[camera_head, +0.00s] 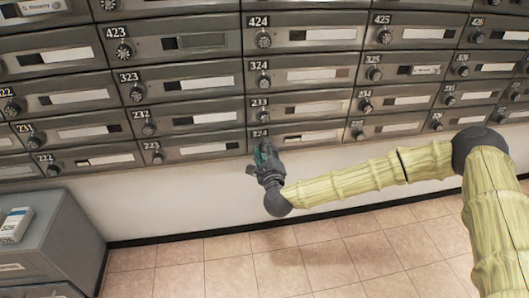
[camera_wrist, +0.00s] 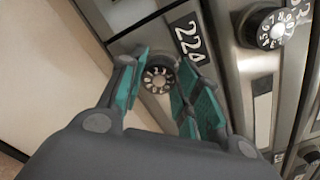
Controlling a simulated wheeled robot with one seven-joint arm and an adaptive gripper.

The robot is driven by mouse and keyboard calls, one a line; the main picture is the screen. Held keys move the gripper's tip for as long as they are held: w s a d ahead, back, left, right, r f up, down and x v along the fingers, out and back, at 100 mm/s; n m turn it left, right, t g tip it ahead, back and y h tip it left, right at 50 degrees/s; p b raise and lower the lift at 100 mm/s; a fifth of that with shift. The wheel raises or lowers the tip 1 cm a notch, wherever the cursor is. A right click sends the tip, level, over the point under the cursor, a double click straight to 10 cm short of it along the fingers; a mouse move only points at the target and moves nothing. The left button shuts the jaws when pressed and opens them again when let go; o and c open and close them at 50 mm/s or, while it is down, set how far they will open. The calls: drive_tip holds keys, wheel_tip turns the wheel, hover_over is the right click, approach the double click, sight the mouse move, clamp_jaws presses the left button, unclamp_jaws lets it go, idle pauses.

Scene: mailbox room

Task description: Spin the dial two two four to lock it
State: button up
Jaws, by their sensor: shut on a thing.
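The mailbox labelled 224 (camera_head: 305,137) is in the bottom row near the middle of the head view. Its door looks closed. Its number plate (camera_wrist: 189,38) shows large in the wrist view. The dial of 224 (camera_wrist: 158,79) is a small round black knob with white numbers on its face. My gripper (camera_head: 264,153) is at the left end of the door, and in the head view it hides the dial. In the wrist view my gripper (camera_wrist: 165,66) has its teal finger pads on both sides of the dial, shut on it.
Several rows of grey mailboxes with dials fill the wall. A neighbouring dial (camera_wrist: 268,27) sits close by in the wrist view. A grey cabinet (camera_head: 60,235) with a small box (camera_head: 15,224) on it stands at the left. The tiled floor (camera_head: 250,262) below is clear.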

drive_tip(key=shift+d, duration=0.1)
idle(0.3)
drive_tip(key=o, duration=1)
drive_tip(key=shift+o, duration=0.2)
drive_tip(key=shift+s, duration=0.1)
drive_tip(key=v, duration=1.1)
drive_tip(key=shift+s, duration=0.4)
drive_tip(key=shift+d, duration=0.15)
